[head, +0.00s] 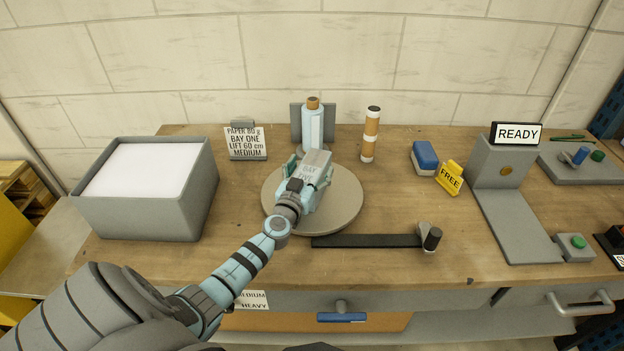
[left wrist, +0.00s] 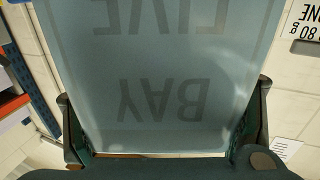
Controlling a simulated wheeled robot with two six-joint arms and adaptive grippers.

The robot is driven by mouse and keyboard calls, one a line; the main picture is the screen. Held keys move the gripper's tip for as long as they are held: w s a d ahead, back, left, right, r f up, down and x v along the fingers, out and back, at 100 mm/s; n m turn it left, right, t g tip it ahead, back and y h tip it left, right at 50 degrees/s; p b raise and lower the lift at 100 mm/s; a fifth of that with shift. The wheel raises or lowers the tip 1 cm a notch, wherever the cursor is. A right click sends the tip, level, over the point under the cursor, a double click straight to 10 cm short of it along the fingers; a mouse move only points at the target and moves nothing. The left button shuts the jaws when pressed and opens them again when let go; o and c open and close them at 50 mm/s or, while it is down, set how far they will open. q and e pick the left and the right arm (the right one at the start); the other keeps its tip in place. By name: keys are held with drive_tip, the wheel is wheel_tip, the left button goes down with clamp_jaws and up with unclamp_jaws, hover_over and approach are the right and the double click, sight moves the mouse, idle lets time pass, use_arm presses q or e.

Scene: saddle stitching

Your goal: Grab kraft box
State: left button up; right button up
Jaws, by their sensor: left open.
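No box of plain brown kraft colour stands on the bench. A grey, lettered block (head: 316,160) stands on the round grey turntable (head: 350,203) in the head view. My left gripper (head: 308,184) reaches over the turntable at this block, and its fingers are partly hidden there. In the left wrist view a blue-grey panel (left wrist: 165,75), with upside-down letters reading BAY FIVE, fills the space between my left fingers. The fingers stand apart at its two sides; whether they touch it cannot be told. My right gripper is not in view.
A grey bin of white paper (head: 146,215) stands left, a sign (head: 246,143) beside it. A bottle (head: 313,125) and an orange-banded cylinder (head: 371,134) stand behind. A black bar (head: 365,241) lies in front. Right are a blue block (head: 425,156) and the READY station (head: 500,165).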

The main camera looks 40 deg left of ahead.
use_arm(q)
drive_tip(key=shift+s, duration=0.1)
drive_tip(key=c, duration=1.6)
drive_tip(key=shift+r, duration=0.1)
